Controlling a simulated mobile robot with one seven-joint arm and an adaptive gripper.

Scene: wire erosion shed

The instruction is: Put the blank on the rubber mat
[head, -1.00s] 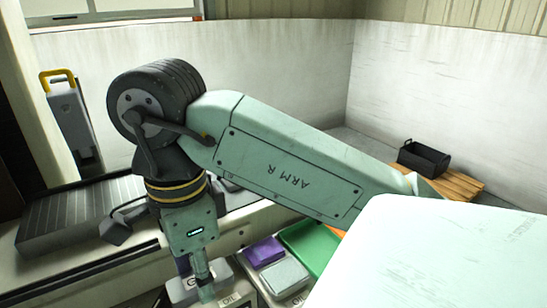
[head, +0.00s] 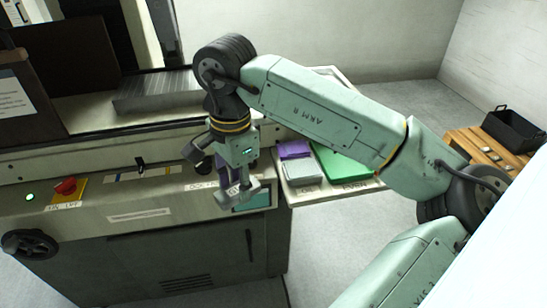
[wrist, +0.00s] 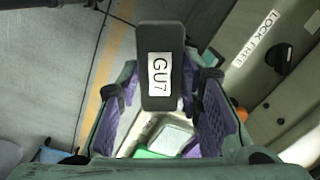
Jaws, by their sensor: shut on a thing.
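My gripper (head: 236,192) hangs from the arm in front of the machine's front edge in the head view. In the wrist view its purple-padded fingers (wrist: 165,98) are shut on a dark grey block with a white "GU7" label, which I take to be the blank (wrist: 160,98). The block sticks out past the fingers, over the floor. No surface is marked as the rubber mat; a dark ribbed slab (head: 160,92) on the machine bed could be it, but I cannot tell.
A pale shelf (head: 285,192) at the machine's right holds a purple piece (head: 293,150), a grey pad (head: 302,170) and a green pad (head: 340,164). A control panel with a red knob (head: 66,186) is at left. A black bin (head: 513,128) stands on a wooden pallet at right.

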